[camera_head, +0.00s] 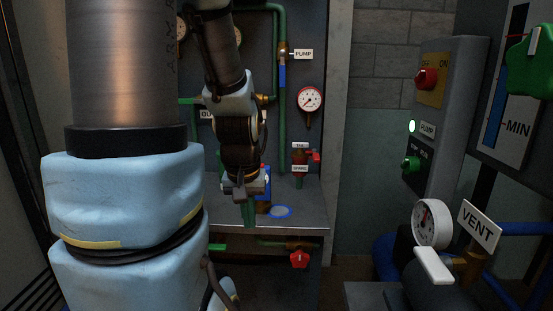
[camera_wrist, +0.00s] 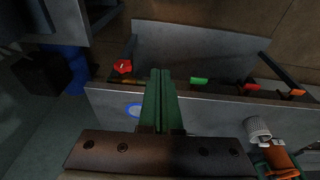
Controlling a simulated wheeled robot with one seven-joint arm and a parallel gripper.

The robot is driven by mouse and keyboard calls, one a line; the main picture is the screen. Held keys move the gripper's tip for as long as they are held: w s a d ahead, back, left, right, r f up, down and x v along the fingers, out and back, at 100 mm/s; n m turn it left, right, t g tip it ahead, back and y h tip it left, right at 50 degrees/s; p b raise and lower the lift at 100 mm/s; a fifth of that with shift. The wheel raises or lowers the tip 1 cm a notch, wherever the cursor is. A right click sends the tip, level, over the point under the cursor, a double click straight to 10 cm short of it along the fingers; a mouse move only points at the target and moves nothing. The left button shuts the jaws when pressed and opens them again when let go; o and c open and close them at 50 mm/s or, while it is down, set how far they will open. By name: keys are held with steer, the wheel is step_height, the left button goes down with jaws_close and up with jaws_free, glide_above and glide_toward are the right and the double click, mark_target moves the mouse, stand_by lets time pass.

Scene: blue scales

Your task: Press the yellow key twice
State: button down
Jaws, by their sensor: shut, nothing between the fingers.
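I cannot make out a yellow key in either view. My gripper (camera_head: 249,222) hangs over the metal bench (camera_head: 312,221), pointing down, left of a blue ring mark. In the wrist view its two green fingers (camera_wrist: 160,73) are pressed together with nothing between them. The fingers extend over the bench edge in that picture; whether they touch the bench I cannot tell. A yellow plate (camera_head: 433,93) with a red knob (camera_head: 426,79) is on the grey control box at the right.
The blue ring (camera_head: 280,211) lies on the bench. A red valve handle (camera_head: 299,259) sits under the bench's front edge. Pipes and a gauge (camera_head: 311,99) line the back panel. A VENT sign (camera_head: 479,226) and a white-handled valve (camera_head: 433,265) stand at the right.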

steer(key=shift+s+a+f+m+g, duration=0.15)
steer(key=shift+s+a+f+g, duration=0.05)
steer(key=shift+s, duration=0.45)
steer(key=shift+s+a+f+m+g, duration=0.15)
steer(key=shift+s+f+g, duration=0.05)
steer(key=shift+s, duration=0.4)
